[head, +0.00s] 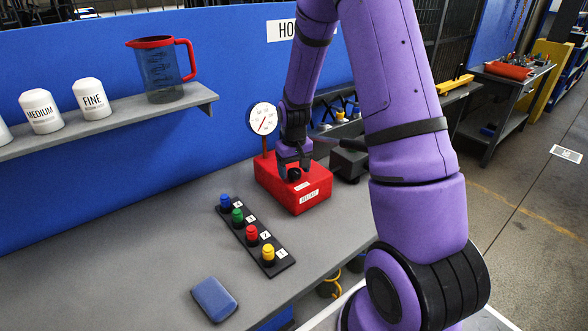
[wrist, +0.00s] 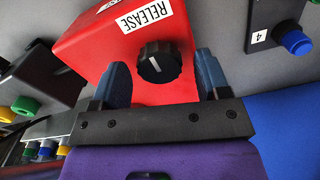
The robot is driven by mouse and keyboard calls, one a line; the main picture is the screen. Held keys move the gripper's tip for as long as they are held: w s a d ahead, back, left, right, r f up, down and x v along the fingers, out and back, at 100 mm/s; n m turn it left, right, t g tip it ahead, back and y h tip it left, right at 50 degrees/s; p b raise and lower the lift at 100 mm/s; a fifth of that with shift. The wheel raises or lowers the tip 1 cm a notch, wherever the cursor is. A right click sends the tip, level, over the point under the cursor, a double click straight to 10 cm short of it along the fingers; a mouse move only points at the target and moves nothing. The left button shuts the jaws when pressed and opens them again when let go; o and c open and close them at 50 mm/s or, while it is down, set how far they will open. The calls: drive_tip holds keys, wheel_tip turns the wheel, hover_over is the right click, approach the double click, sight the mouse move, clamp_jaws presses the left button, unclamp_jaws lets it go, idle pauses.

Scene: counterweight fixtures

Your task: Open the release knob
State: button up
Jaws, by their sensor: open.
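The release knob (wrist: 159,62) is a black ribbed knob with a white mark, on a red box (wrist: 90,52) with a white RELEASE label. In the wrist view it sits between the two blue fingers of my open gripper (wrist: 162,70), with gaps showing at both sides; contact is not visible. In the head view, my gripper (head: 292,158) is directly above the red box (head: 309,200) on the grey bench, and the dark knob (head: 294,174) shows just below it. A white dial with a red needle (head: 263,119) stands on a red post behind the box.
A black strip with blue, green, red and yellow buttons (head: 253,242) lies left of the box. A dark block (head: 348,164) is close on its right. A blue pad (head: 214,299) lies in front. A shelf (head: 150,116) holds a jug and white canisters.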

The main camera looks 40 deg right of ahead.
sight(294, 171)
wheel_tip(294, 171, up, 11)
drive_tip(key=shift+f, duration=0.2)
idle(0.6)
drive_tip(key=s+a+r+n+t, duration=0.1)
drive_tip(key=s+a+r, duration=0.35)
drive_tip(key=r, duration=0.35)
drive_tip(key=s+a+r+t, duration=0.2)
drive_tip(key=s+a+r, duration=0.1)
drive_tip(key=s+r, duration=0.35)
drive_tip(key=s+a+r+t, duration=0.1)
drive_tip(key=s+a+r, duration=0.1)
drive_tip(key=s, duration=0.6)
drive_tip(key=s+a+r+n+t, duration=0.1)
drive_tip(key=s+a+r, duration=0.2)
drive_tip(key=s, duration=0.5)
drive_tip(key=shift+a+r, duration=0.3)
drive_tip(key=shift+r, duration=0.2)
